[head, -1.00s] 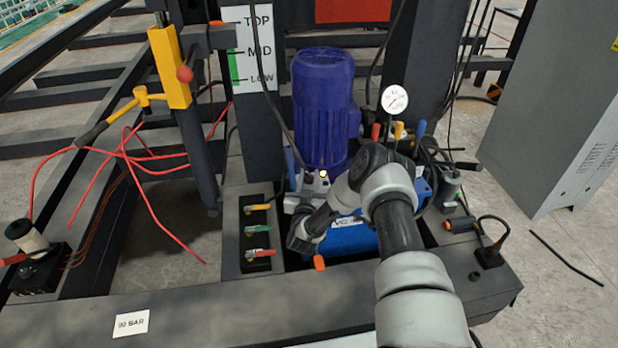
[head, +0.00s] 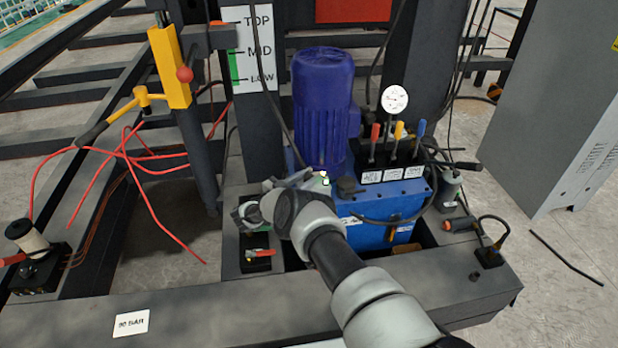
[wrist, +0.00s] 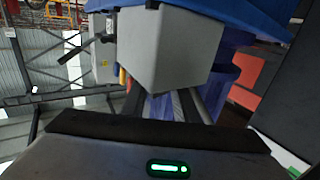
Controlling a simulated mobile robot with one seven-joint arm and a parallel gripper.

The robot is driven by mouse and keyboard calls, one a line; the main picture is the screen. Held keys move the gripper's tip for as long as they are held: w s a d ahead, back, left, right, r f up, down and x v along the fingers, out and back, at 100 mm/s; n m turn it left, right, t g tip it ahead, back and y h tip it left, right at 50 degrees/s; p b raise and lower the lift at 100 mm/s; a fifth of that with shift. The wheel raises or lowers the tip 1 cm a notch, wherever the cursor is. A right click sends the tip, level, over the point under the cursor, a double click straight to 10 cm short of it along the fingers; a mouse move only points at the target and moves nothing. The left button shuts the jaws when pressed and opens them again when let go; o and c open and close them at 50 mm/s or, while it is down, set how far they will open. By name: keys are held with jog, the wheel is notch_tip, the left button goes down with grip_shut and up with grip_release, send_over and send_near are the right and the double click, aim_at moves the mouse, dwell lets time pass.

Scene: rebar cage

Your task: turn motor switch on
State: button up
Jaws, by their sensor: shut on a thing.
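In the head view my gripper (head: 303,180) is at the motor's base, beside a small light (head: 325,179). The jaws are shut on the grey box or a part of it. The exact contact and the switch's position are hidden.
Red, yellow and blue levers (head: 397,142) stand on the blue tank (head: 375,232) to the right, below a round gauge (head: 395,99). A valve block with a red handle (head: 259,253) lies left of my wrist. A grey cabinet (head: 560,110) stands at the right.

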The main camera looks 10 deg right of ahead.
jog(key=shift+m+g+h, duration=0.4)
jog(key=shift+g, duration=0.1)
jog(key=o, duration=1.1)
jog(key=shift+c, duration=0.2)
jog(key=v, duration=1.7)
jog(key=shift+s+a+p, duration=0.15)
jog(key=shift+p, duration=0.25)
